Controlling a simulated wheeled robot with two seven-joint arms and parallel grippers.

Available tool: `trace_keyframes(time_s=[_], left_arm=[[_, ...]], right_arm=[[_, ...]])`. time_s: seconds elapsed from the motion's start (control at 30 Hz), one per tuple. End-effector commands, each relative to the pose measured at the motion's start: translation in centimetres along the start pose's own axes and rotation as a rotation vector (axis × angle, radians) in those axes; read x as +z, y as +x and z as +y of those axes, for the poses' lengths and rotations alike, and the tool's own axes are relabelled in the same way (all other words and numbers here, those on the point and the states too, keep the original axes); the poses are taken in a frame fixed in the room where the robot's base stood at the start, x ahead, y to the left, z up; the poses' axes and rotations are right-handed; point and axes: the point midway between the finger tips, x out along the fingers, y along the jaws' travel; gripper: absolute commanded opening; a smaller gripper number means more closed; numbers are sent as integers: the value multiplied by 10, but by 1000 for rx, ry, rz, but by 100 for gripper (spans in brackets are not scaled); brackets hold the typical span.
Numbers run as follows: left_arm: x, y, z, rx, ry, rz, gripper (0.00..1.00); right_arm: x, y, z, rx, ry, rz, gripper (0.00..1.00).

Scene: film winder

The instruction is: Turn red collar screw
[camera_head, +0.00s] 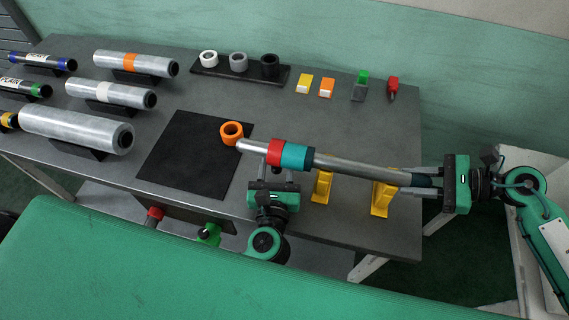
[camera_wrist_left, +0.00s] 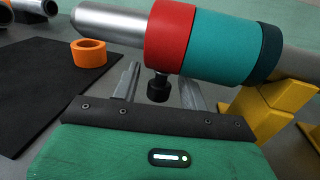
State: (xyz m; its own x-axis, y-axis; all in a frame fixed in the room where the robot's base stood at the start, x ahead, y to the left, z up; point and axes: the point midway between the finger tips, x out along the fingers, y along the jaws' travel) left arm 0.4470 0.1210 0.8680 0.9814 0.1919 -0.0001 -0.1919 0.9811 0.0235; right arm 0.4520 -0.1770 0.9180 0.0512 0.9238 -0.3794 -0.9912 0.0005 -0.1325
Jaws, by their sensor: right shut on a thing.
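A long rod, the winder shaft (camera_head: 360,170), lies across the right part of the table. It has a red collar (camera_head: 274,153) and a teal sleeve (camera_head: 297,157) near its pale rounded left end. In the left wrist view a screw with a black knob (camera_wrist_left: 158,89) points down from the red collar (camera_wrist_left: 169,38). My left gripper (camera_wrist_left: 160,92) is open under the collar, one finger on each side of the knob, with visible gaps. In the head view my left gripper (camera_head: 275,178) is below the collar. My right gripper (camera_head: 415,186) is shut on the shaft's right end.
Two yellow stands (camera_head: 322,186) (camera_head: 384,200) stand below the shaft. An orange ring (camera_head: 232,133) sits on the black mat (camera_head: 185,160) near the shaft's left tip. Film rolls (camera_head: 77,131) fill the left side. A black rack (camera_head: 240,74) with several rings stands at the back.

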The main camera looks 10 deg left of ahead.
Motion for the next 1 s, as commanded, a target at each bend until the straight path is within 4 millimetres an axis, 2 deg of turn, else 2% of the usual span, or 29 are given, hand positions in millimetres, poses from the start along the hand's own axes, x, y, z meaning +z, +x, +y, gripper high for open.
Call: trace_keyframes(time_s=[0.03, 0.2, 0.23, 0.67, 0.97, 1.0], left_arm=[[0, 0, 0, 0, 0, 0, 36], [0, 0, 0, 0, 0, 0, 3], [0, 0, 0, 0, 0, 0, 0], [0, 0, 0, 124, 13, 2, 0], [0, 0, 0, 132, 16, 0, 0], [0, 0, 0, 132, 16, 0, 24]], right_arm=[[0, 0, 0, -1, -1, 0, 8], [0, 0, 0, -1, -1, 0, 8], [0, 0, 0, -1, -1, 0, 8], [0, 0, 0, -1, -1, -1, 8], [0, 0, 0, -1, -1, 0, 8], [0, 0, 0, -1, -1, 0, 8]])
